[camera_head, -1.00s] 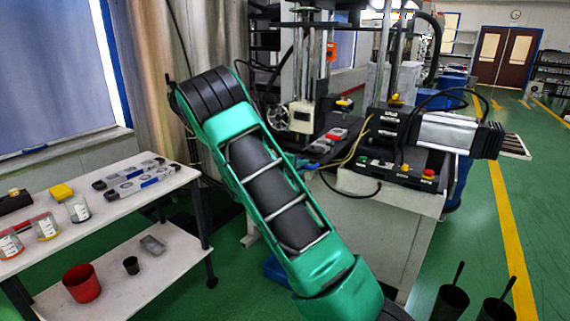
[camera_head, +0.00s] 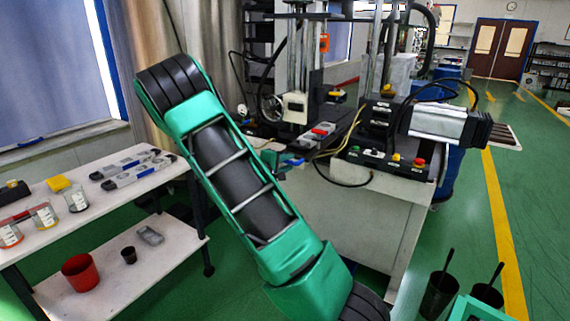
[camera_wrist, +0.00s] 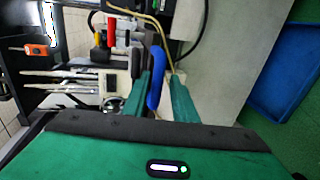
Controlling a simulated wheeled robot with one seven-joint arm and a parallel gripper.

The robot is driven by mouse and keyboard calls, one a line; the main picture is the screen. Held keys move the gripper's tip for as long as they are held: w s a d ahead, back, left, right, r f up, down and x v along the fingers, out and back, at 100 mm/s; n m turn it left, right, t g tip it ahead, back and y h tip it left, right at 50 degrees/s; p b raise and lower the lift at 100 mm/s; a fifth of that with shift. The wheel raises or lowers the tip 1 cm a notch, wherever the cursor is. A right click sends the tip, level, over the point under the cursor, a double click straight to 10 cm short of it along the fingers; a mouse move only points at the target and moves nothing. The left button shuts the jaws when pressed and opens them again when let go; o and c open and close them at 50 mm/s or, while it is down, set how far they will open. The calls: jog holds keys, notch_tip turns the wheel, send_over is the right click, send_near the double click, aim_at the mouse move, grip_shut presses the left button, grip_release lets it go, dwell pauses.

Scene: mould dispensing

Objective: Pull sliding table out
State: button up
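The sliding table (camera_head: 346,119) is a dark slab on the machine, carrying a grey and red mould (camera_head: 322,130). Its blue handle (camera_head: 294,162) sticks out at the near left end, and shows upright in the wrist view (camera_wrist: 155,80). My gripper (camera_wrist: 160,98) is open, with its two green fingers on either side of the blue handle. The handle is nearer the left finger, and a gap shows on the right. I cannot tell whether either finger touches it. In the head view my arm partly hides the gripper and the machine's left side.
The control box (camera_head: 390,150) with buttons and a motor (camera_head: 437,122) stands right of the sliding table. A white shelf table (camera_head: 100,192) with moulds and bottles is at left. Dark cups (camera_head: 440,296) are at lower right. Green floor is free on the right.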

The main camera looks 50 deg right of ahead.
jog(key=shift+r, duration=0.1)
jog(key=v, duration=1)
jog(key=shift+a, duration=0.4)
jog(key=shift+s, duration=0.1)
